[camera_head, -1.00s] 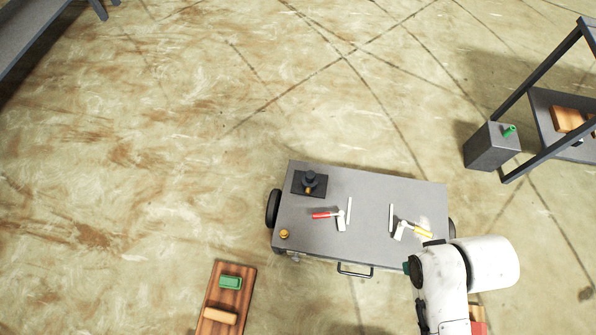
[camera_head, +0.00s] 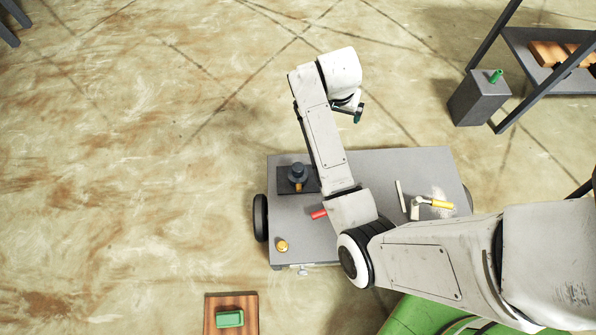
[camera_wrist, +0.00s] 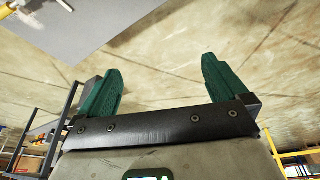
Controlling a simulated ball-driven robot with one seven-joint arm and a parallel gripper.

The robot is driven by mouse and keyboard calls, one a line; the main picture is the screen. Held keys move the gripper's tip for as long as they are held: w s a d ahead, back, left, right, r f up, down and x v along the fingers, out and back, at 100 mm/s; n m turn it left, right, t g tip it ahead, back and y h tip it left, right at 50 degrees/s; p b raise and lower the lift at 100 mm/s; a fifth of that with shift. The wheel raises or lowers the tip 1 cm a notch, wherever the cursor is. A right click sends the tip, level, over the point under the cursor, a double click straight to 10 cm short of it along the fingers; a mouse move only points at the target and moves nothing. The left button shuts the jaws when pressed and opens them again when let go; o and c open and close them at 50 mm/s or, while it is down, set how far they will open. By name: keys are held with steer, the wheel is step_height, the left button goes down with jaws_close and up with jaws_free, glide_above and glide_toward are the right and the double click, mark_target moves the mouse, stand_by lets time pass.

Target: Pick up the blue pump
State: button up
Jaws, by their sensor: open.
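A dark blue-grey pump (camera_head: 297,173) with a small orange part stands on a black square plate (camera_head: 284,186) at the back left of the grey cart top. It is partly beside my arm, which reaches over the cart. My gripper (camera_head: 358,113) is beyond the cart's back edge, to the right of the pump and apart from it. The wrist view shows its two green fingers spread wide with nothing between them (camera_wrist: 160,80). The pump is not clear in the wrist view.
The grey cart (camera_head: 400,170) also carries a red-handled tool (camera_head: 319,214), a yellow-handled tool (camera_head: 440,204) and an orange knob (camera_head: 282,246). A grey box (camera_head: 480,99) and a shelf rack (camera_head: 535,45) stand at the right. A wooden board (camera_head: 250,303) lies at the front.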

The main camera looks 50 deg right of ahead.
steer(key=w+a+f+m+y+b, duration=0.1)
steer(key=w+a+f+m+b, duration=0.2)
steer(key=f, duration=0.5)
steer(key=m+g+y+b, duration=0.1)
steer(key=m+y+b, duration=0.1)
steer(key=b, duration=0.3)
glide_above(298, 166)
step_height(298, 166, down, 8)
steer(key=shift+d+f, duration=0.1)
steer(key=shift+f, duration=0.05)
step_height(298, 166, down, 6)
steer(key=b, duration=0.3)
steer(key=f+b, duration=0.2)
steer(key=f, duration=0.1)
steer(key=f+b, duration=0.1)
steer(key=shift+s+a+f, duration=0.1)
steer(key=shift+a+f, duration=0.2)
steer(key=shift+f, duration=0.05)
steer(key=shift+c, duration=0.3)
steer(key=shift+r, duration=0.15)
jaws_close()
